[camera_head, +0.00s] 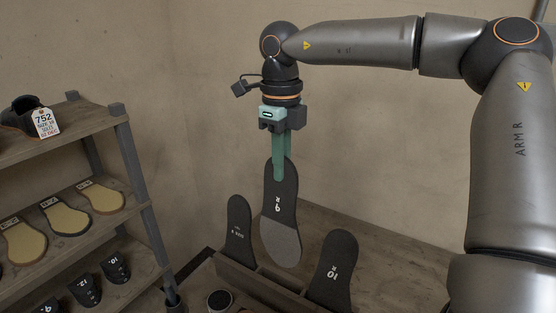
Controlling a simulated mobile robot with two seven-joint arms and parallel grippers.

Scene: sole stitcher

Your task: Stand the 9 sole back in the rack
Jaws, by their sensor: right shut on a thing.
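The 9 sole (281,205) is dark with a grey lower end and a white 9 mark. It hangs nearly upright, slightly tilted, from my right gripper (281,170), whose green fingers are shut on its top end. The wooden rack (250,281) is below, partly cut off by the bottom edge. A smaller dark sole (239,230) stands in it to the left, its mark too small to read. A 10 sole (333,270) stands to the right. The 9 sole's lower end shows whole, over the gap between them; its exact height above the rack is unclear. My left gripper is out of view.
A shelf unit (122,144) stands at left, with a tagged shoe (20,112), tan soles (68,220) and dark numbered pieces (85,290). A small round dark container (219,300) is in front of the rack. The bench (385,270) is bare behind the 10 sole.

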